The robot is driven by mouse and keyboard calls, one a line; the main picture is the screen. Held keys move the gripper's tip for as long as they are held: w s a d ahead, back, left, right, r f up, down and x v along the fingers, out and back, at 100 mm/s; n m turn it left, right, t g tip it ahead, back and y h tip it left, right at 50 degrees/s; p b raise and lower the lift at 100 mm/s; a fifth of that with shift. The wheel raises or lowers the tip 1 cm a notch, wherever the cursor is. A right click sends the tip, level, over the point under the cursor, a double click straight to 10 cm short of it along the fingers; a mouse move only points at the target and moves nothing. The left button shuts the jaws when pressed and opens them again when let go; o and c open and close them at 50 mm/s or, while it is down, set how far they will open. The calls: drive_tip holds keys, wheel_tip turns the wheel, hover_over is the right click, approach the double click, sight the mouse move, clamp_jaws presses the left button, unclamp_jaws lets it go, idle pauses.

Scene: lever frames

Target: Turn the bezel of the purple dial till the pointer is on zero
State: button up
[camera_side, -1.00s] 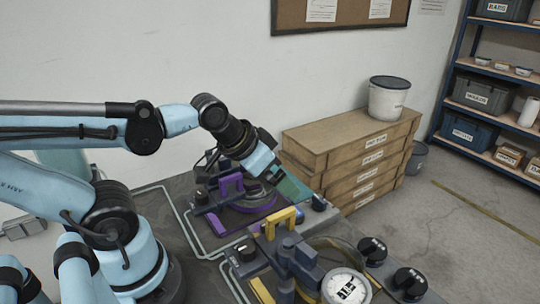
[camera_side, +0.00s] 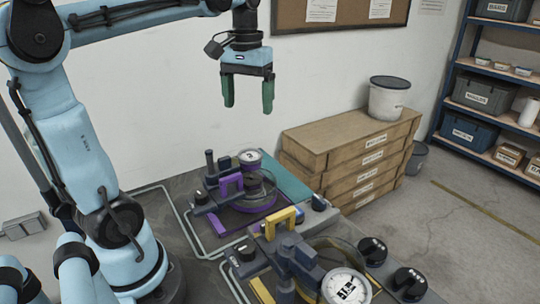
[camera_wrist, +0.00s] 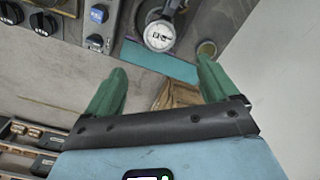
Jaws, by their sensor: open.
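The purple dial (camera_side: 249,157) has a small white face and a purple rim. It stands at the back of the purple-marked lever frame (camera_side: 232,185). The pointer is too small to read in the side view. In the wrist view a white-faced dial (camera_wrist: 160,35) shows beyond the fingertips, by a teal strip; its pointer is not clear and its rim looks grey there. My gripper (camera_side: 248,106) is open and empty, its green fingers pointing down. It hangs above the purple dial, clear of it. Both fingers (camera_wrist: 162,72) also show in the wrist view, spread wide.
A yellow-marked frame with a larger white dial (camera_side: 344,288) stands in front, with black knobs (camera_side: 409,283) beside it. A teal strip (camera_side: 287,183) lies right of the purple frame. Wooden boxes (camera_side: 350,150) with a white bucket (camera_side: 388,98) stand to the right.

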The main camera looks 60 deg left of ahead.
sight(250, 154)
wheel_tip(250, 154, down, 12)
drive_tip(key=shift+r, duration=0.1)
idle(0.5)
drive_tip(key=c, duration=1.1)
drive_tip(key=shift+o, duration=0.2)
drive_tip(key=shift+m, duration=1.2)
drive_tip(key=o, duration=1.1)
drive_tip(key=shift+c, duration=0.2)
